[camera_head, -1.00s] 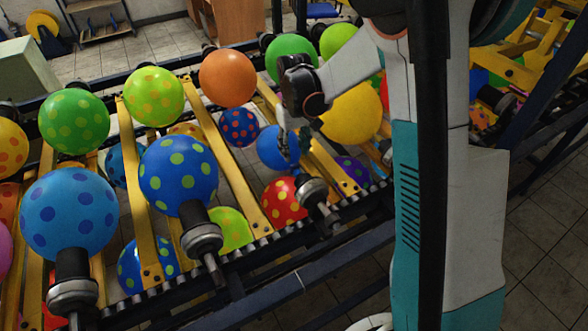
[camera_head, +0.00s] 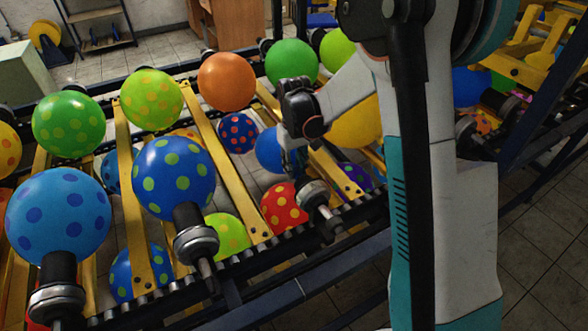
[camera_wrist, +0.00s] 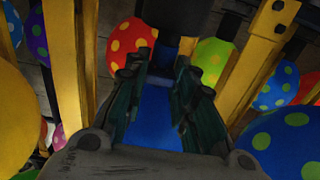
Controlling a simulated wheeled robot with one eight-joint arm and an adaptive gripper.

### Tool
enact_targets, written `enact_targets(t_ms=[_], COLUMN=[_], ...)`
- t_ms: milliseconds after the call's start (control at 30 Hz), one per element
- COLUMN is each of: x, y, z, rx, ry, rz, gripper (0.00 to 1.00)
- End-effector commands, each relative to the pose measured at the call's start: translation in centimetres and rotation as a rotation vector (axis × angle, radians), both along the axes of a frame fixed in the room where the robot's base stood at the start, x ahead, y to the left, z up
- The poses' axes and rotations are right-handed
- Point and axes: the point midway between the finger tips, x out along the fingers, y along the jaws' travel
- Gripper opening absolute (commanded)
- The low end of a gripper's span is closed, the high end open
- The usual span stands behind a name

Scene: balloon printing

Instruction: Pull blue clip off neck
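My gripper (camera_head: 297,172) reaches down over the rack, just behind a black-and-metal balloon holder (camera_head: 319,198). A bit of blue also shows beyond the fingertips, below the black holder (camera_wrist: 180,18). I cannot tell whether the fingers press on the blue piece. The neck is hidden. A plain blue balloon (camera_head: 269,152) hangs just left of my gripper.
A red balloon with yellow dots (camera_head: 284,206) is close below my gripper, and a yellow balloon (camera_head: 356,122) is to its right. Yellow bars (camera_head: 228,167) run along both sides. A dotted blue balloon (camera_head: 173,178) is on the neighbouring holder. Room around the fingers is tight.

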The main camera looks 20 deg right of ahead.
Motion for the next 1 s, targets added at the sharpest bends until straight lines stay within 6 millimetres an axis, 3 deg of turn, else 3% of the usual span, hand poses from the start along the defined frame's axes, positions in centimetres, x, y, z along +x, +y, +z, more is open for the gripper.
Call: enact_targets(t_ms=[467,1000], x=[0.0,0.0], y=[0.0,0.0], z=[0.1,2.9], rx=[0.000,0.000], ry=[0.000,0.000], rz=[0.000,0.000], gripper=[0.04,0.05])
